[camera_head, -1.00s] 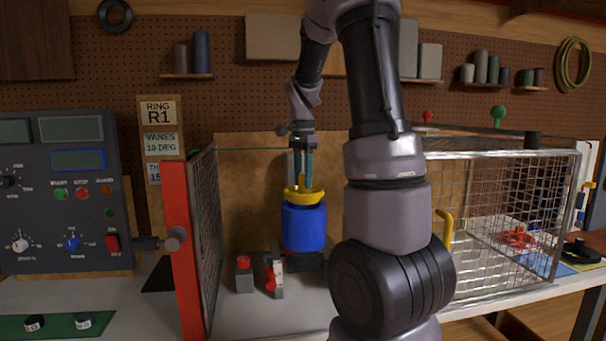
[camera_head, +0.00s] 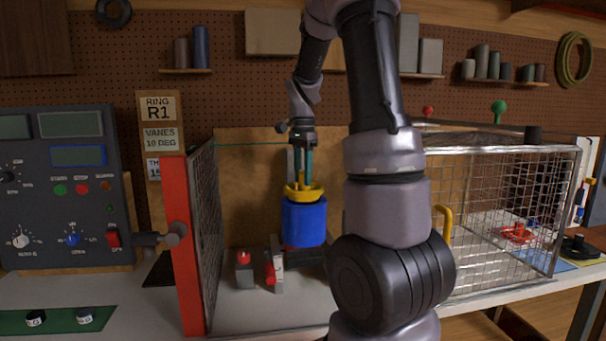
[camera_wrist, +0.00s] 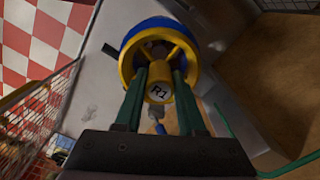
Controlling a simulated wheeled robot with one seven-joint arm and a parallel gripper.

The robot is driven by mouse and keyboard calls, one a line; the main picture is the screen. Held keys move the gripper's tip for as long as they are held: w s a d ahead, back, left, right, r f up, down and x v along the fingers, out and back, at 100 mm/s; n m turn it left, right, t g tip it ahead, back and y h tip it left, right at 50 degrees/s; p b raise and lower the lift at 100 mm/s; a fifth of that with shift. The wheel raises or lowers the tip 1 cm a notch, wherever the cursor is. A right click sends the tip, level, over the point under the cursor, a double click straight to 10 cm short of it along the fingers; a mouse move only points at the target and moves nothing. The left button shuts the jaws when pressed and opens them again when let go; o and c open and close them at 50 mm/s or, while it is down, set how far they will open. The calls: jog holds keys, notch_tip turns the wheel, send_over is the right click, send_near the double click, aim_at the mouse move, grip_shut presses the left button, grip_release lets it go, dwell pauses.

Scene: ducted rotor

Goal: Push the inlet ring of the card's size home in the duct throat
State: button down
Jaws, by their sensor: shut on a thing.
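The yellow inlet ring (camera_head: 304,190) sits at the top of the blue duct (camera_head: 304,222); how deep it is seated I cannot tell. In the wrist view the ring's hub (camera_wrist: 159,92) reads R1, and its yellow rim lies at the mouth of the blue duct (camera_wrist: 150,26). My gripper (camera_head: 303,182) points down from above, its two green fingers shut on the ring's hub. The card (camera_head: 161,137) on the back wall reads RING R1 and VANES 10 DEG; its lowest line is partly hidden.
A red-edged mesh guard (camera_head: 178,240) stands open left of the duct, and a mesh cage (camera_head: 500,210) stands to the right. Small red-topped fixtures (camera_head: 244,268) sit at the duct's front left. A control panel (camera_head: 60,190) is at far left.

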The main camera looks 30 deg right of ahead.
aim_at(303, 171)
jog(key=shift+f, duration=1.05)
jog(key=shift+c, duration=2.1)
grip_release()
notch_tip(303, 171, up, 11)
jog(key=shift+f, duration=0.1)
jog(key=s+a+r+n+t+y, duration=0.1)
jog(key=s+a+n+t, duration=0.2)
jog(key=s, duration=0.6)
jog(key=s+a+r+n+t+y, duration=0.1)
jog(key=s+a+n+t, duration=0.3)
jog(key=s+a+n, duration=0.4)
jog(key=shift+s+a+r, duration=0.2)
jog(key=shift+s+a, duration=0.85)
jog(key=shift+s, duration=0.2)
